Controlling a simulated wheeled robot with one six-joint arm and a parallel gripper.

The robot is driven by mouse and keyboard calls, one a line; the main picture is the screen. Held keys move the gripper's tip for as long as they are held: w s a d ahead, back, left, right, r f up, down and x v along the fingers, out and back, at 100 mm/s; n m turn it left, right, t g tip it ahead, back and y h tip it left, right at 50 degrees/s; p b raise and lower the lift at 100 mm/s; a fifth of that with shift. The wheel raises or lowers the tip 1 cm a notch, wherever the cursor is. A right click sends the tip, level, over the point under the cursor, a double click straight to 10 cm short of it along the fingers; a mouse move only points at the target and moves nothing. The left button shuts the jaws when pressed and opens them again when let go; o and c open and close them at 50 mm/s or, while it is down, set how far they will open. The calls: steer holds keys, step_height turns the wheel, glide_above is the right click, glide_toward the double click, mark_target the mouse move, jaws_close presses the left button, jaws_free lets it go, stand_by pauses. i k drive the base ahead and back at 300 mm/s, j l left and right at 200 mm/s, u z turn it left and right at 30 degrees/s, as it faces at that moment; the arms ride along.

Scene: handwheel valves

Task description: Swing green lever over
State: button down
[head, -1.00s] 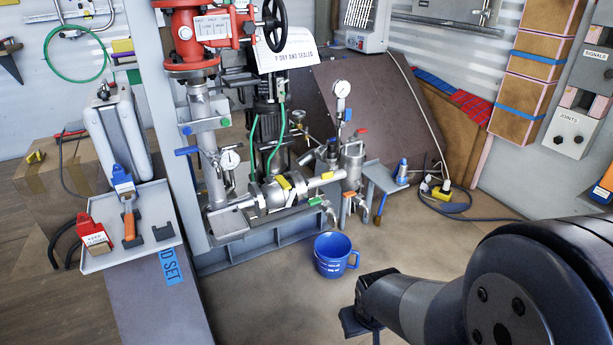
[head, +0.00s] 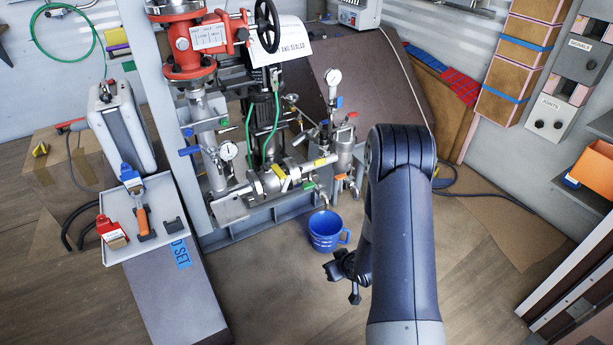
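The green lever (head: 309,184) is a small handle low on the pipework, at the front of the valve rig, just above and left of the blue bucket (head: 326,231). A yellow handle (head: 279,171) sits on the pipe close to its left. My gripper (head: 340,284) hangs in front of the rig, below and right of the green lever and apart from it. Its two dark fingers look spread, with nothing between them. The blue bucket stands on the floor between the gripper and the rig.
A red valve body (head: 190,50) with a black handwheel (head: 267,25) tops the rig. A gauge (head: 228,151) and blue levers sit at the left. A grey tray (head: 150,205) with tools is at the left. The floor in front is open.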

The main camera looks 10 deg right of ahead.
mark_target(309, 185)
steer(key=i+l, duration=0.1)
steer(key=i, duration=0.55)
steer(key=i+l+u, duration=0.1)
steer(key=i, duration=0.6)
